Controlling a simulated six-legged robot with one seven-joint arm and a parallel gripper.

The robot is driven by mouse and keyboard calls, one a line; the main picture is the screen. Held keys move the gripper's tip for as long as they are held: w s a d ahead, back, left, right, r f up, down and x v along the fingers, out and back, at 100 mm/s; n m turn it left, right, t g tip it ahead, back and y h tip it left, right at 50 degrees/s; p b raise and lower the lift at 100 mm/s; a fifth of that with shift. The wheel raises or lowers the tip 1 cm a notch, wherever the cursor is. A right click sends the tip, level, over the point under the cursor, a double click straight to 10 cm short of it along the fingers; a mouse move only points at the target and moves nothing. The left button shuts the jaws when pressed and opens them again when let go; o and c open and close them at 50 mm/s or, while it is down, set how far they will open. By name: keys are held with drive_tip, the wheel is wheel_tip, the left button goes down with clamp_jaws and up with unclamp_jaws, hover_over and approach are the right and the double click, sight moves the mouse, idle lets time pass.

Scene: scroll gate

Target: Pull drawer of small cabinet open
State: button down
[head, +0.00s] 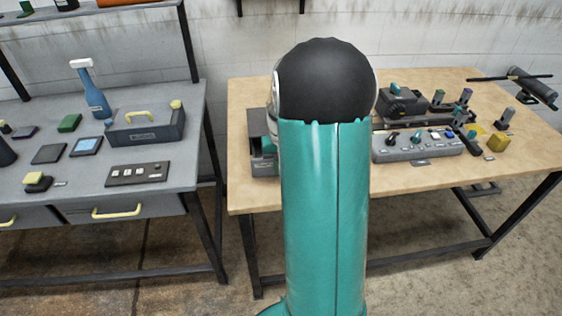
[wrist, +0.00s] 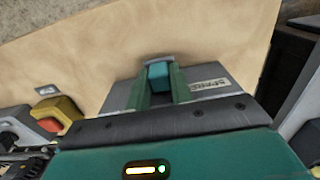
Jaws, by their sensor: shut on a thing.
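The small grey cabinet (head: 259,140) stands on the left part of the wooden table. My arm hides most of it in the head view. In the wrist view, a grey panel (wrist: 118,97) with a white label lies just past my gripper (wrist: 158,78). The gripper's two green fingers are shut on a blue-teal piece, which looks like the drawer handle (wrist: 158,71). How far the drawer stands out cannot be told.
The wooden table (head: 247,95) holds a grey control panel (head: 418,145) and several devices on the right. A yellow-and-red block (wrist: 57,113) shows at the left in the wrist view. A grey workbench (head: 190,150) with drawers stands at the left.

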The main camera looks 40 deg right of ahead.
drive_tip(key=shift+s+a+r, duration=0.15)
drive_tip(key=shift+s+a, duration=0.05)
drive_tip(key=shift+s, duration=0.1)
drive_tip(key=shift+w, duration=0.1)
drive_tip(key=c, duration=1.2)
unclamp_jaws()
drive_tip(key=shift+d, duration=0.1)
drive_tip(key=shift+c, duration=0.2)
wheel_tip(320, 180, up, 14)
drive_tip(key=shift+f, duration=0.25)
